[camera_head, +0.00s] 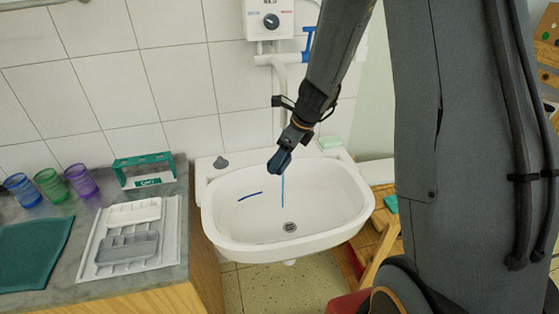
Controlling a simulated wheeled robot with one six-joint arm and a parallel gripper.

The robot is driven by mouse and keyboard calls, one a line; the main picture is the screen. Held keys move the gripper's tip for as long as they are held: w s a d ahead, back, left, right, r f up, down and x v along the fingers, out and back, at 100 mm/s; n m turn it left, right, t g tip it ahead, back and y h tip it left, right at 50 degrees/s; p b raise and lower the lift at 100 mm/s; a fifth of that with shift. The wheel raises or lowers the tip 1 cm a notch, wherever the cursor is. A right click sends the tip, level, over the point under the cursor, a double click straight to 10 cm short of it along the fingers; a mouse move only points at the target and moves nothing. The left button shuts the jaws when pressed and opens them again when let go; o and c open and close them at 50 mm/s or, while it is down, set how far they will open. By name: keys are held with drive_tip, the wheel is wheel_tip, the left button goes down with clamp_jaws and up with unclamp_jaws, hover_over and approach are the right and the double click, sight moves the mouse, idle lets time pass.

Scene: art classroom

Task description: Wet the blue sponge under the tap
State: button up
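My gripper (289,141) reaches down over the white sink from the upper right. It appears shut on a small dark blue thing, which I take to be the blue sponge (280,163), held above the basin. A thin light blue stream of water (283,191) runs straight down just below it into the sink (217,224), near the drain (290,227). The tap's spout is hidden behind my gripper and arm. I cannot tell whether the water touches the sponge.
A thin dark blue strip (250,196) lies in the basin's left side. A water heater (270,20) hangs above. The counter at left holds cups (51,184), a teal rack (146,170), a white tray (172,240) and a green mat (35,251). A wooden shelf (380,225) stands right.

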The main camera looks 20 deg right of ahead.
drive_tip(key=s+b, duration=0.2)
drive_tip(key=s, duration=0.5)
drive_tip(key=shift+s, duration=0.25)
idle(1.4)
drive_tip(key=s+r+p, duration=0.2)
drive_tip(key=s+r, duration=0.2)
drive_tip(key=s, duration=0.1)
drive_tip(key=shift+p, duration=0.4)
drive_tip(key=shift+a, duration=0.15)
idle(0.5)
